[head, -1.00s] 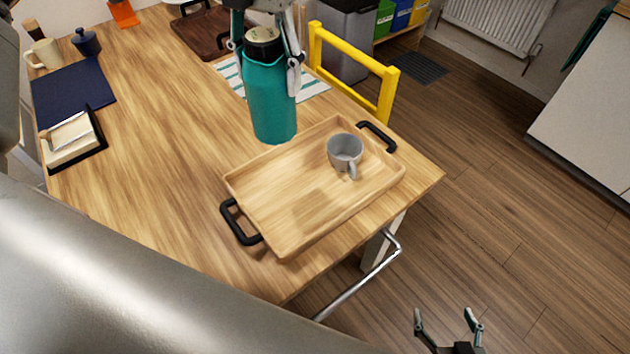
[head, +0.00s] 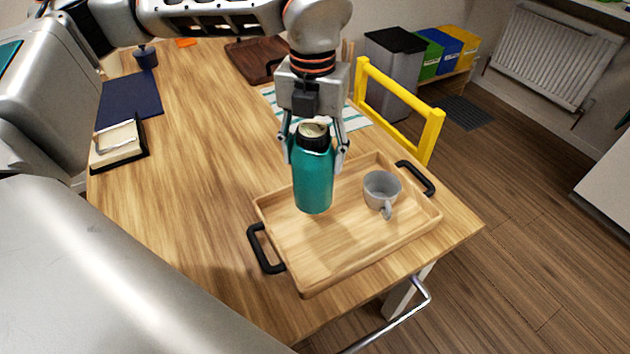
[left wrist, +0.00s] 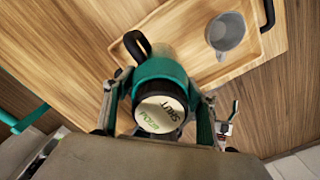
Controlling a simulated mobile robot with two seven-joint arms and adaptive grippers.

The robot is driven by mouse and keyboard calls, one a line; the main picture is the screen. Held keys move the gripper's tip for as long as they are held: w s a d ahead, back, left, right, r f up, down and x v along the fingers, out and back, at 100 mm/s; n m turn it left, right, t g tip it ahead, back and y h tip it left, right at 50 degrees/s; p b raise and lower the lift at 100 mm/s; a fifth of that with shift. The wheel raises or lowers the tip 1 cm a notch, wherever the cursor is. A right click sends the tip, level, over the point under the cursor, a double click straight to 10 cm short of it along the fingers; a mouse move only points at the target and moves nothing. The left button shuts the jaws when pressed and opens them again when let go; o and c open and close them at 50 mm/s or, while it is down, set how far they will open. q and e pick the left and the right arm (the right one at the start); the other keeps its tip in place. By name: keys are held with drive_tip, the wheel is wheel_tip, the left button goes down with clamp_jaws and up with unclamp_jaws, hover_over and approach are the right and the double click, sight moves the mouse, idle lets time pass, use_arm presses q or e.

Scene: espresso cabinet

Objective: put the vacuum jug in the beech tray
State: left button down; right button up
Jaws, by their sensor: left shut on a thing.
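The vacuum jug (head: 313,184) is a teal bottle with a black neck and a pale lid. My left gripper (head: 315,150) is shut on it near the top and holds it upright. In the head view the jug is over the left part of the beech tray (head: 296,277); I cannot tell whether its base touches the tray floor. In the left wrist view the jug's lid (left wrist: 160,115) shows between the fingers, with the tray (left wrist: 190,60) beyond. My right gripper is not in view.
A grey mug (head: 381,189) stands in the tray's right part. The tray has black handles at both ends. A yellow frame (head: 400,120) stands behind the table's edge. The table left of the tray is clear up to a notepad holder (head: 118,145) and a navy mat (head: 131,97).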

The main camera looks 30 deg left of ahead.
sight(313, 128)
use_arm(q)
drive_tip(key=shift+f+b, duration=0.4)
drive_tip(key=shift+f, duration=3.2)
drive_tip(key=shift+f, duration=0.15)
drive_tip(key=c, duration=0.8)
unclamp_jaws()
wheel_tip(313, 128, up, 12)
drive_tip(key=shift+r+p, duration=0.15)
drive_tip(key=shift+p, duration=0.6)
